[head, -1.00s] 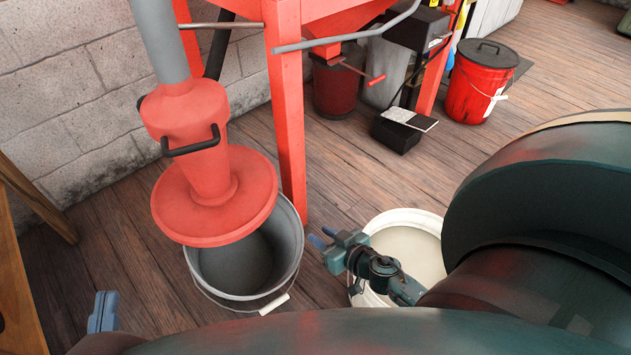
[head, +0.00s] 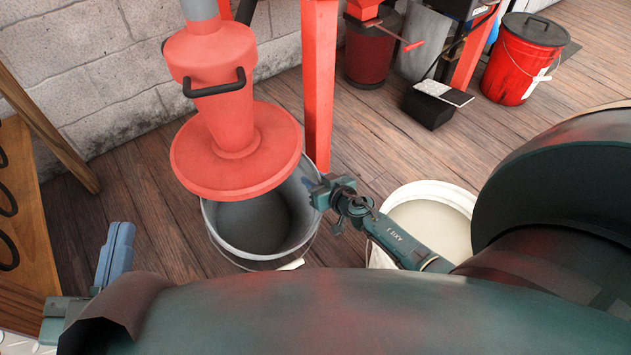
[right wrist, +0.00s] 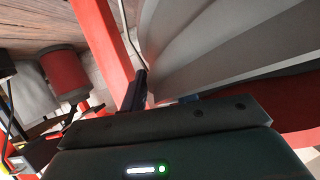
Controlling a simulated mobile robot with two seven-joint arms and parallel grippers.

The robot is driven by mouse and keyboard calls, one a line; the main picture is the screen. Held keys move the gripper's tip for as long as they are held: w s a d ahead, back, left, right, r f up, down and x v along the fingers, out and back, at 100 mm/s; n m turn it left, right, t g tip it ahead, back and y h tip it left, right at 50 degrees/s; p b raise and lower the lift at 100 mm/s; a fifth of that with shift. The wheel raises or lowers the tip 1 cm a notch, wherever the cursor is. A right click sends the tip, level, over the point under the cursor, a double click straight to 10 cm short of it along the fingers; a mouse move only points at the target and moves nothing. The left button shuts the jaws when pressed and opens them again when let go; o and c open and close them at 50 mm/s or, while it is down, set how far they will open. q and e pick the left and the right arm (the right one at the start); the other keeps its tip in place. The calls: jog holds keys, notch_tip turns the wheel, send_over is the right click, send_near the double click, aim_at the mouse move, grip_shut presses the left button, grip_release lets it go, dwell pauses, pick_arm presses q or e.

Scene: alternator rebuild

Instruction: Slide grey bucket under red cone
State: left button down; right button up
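The grey bucket (head: 263,262) stands upright on the wooden floor. The red cone (head: 236,152), with its wide round flange, hangs above the bucket's back left part and hides that part of the rim. The front right of the bucket's opening is uncovered. My right gripper (head: 318,190) is open at the bucket's right rim; contact is unclear. In the right wrist view the bucket's grey wall (right wrist: 225,45) is close beside a dark finger, with red behind it at lower right. My left gripper (head: 117,250) is empty, left of the bucket and apart from it; its opening cannot be told.
A red post (head: 319,90) rises just behind the bucket. A white bucket (head: 455,190) of pale contents stands to the right, partly behind my right arm. A wooden frame (head: 30,225) is at left. A red lidded bucket (head: 518,68) stands far back right.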

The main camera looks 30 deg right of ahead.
jog(key=shift+c, duration=0.4)
grip_shut()
jog(key=shift+d, duration=0.1)
dwell(0.9)
